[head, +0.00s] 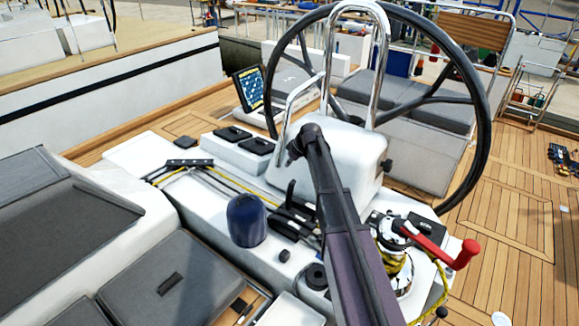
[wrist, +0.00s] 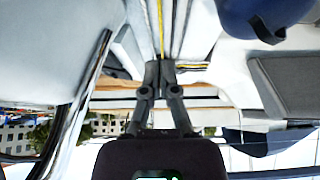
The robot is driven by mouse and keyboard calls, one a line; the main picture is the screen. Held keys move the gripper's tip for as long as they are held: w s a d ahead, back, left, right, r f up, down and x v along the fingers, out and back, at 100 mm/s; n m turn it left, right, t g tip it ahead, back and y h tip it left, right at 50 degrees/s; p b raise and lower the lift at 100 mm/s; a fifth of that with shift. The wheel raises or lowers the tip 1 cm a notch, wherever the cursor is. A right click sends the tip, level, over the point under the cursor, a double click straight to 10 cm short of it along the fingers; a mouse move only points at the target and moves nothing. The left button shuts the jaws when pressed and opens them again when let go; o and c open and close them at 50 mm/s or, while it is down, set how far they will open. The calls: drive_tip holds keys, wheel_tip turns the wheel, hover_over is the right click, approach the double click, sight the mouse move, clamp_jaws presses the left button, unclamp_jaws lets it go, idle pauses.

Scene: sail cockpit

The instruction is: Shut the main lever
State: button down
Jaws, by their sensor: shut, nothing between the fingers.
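A bank of black rope clutches (head: 296,214) sits on the white cockpit console in the head view. One black lever (head: 290,191) stands raised at its left end, and the levers beside it lie lower. I cannot read any label, so I cannot tell which is the main lever. My arm crosses just right of the clutches and may hide part of them. My gripper (wrist: 160,66) shows in the wrist view with its fingers together and nothing between them. No clutch lever can be made out there.
A dark blue covered drum (head: 247,220) stands left of the clutches. A winch with a red-handled crank (head: 455,252) is on the right. The large black wheel (head: 487,125) and chrome rail (head: 384,45) rise behind. Ropes (head: 225,180) run along the console. Open teak deck (head: 510,215) lies right.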

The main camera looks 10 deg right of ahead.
drive_tip(key=b, duration=0.8)
hover_over(290, 195)
drive_tip(key=w+a, duration=0.3)
drive_tip(key=w, duration=0.1)
drive_tip(key=shift+f, duration=3.95)
drive_tip(key=shift+s+d+f, duration=0.15)
drive_tip(key=shift+s+d, duration=0.45)
drive_tip(key=shift+s, duration=0.15)
drive_tip(key=shift+s+d+f, duration=0.15)
drive_tip(key=shift+s+d, duration=0.4)
drive_tip(key=shift+s, duration=0.15)
drive_tip(key=shift+s+a, duration=0.15)
